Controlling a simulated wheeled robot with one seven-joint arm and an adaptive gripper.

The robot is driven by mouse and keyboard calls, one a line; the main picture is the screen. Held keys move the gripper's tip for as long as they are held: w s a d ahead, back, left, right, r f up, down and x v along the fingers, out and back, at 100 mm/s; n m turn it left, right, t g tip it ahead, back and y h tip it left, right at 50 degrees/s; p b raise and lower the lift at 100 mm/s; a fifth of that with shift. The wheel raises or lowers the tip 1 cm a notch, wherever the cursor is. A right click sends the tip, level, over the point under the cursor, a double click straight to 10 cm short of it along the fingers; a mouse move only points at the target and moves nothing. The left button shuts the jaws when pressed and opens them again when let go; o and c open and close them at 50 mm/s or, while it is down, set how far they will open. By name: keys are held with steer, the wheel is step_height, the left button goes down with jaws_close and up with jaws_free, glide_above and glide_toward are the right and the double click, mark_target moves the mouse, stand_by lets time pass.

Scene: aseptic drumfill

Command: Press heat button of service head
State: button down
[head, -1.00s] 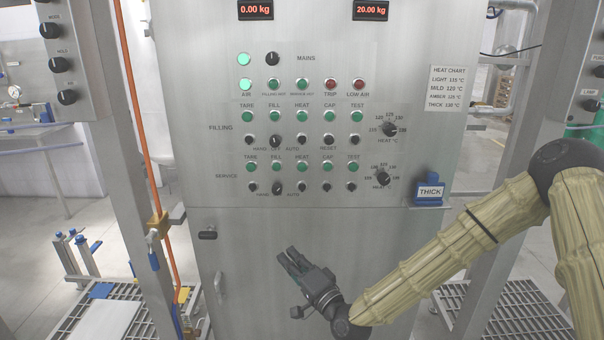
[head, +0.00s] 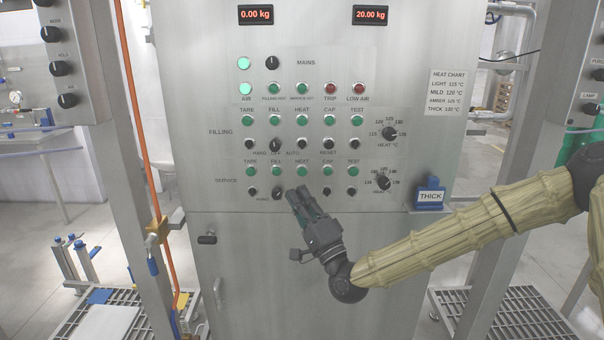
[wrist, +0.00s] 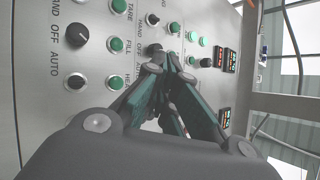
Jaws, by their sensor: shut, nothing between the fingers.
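The service row sits low on the steel panel, with green lamps above black buttons. In the head view my gripper (head: 298,192) is shut and empty, its tips in front of the heat column of that row, hiding the service heat button there. The service heat lamp (head: 302,171) shows just above the tips. In the wrist view the service heat button (wrist: 75,81) is a black button below the selector (wrist: 77,36), left of the green heat lamp (wrist: 115,82). My fingers (wrist: 165,72) point at the panel to the right of it. I cannot tell whether they touch anything.
The filling row (head: 302,121) lies above the service row. A service heat dial (head: 384,182) and a blue holder with a THICK card (head: 430,195) are to the right. A heat chart (head: 448,92) hangs higher up. The lower cabinet door (head: 245,270) is plain apart from its handles.

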steer(key=shift+w, duration=4.25)
steer(key=shift+w+b, duration=0.9)
steer(key=shift+b, duration=0.15)
steer(key=shift+w+r, duration=0.2)
steer(key=shift+s+f+b, duration=0.25)
steer(key=shift+s+b, duration=0.1)
steer(key=shift+s, duration=0.65)
steer(key=shift+s+b, duration=0.65)
steer(key=shift+s, duration=1.85)
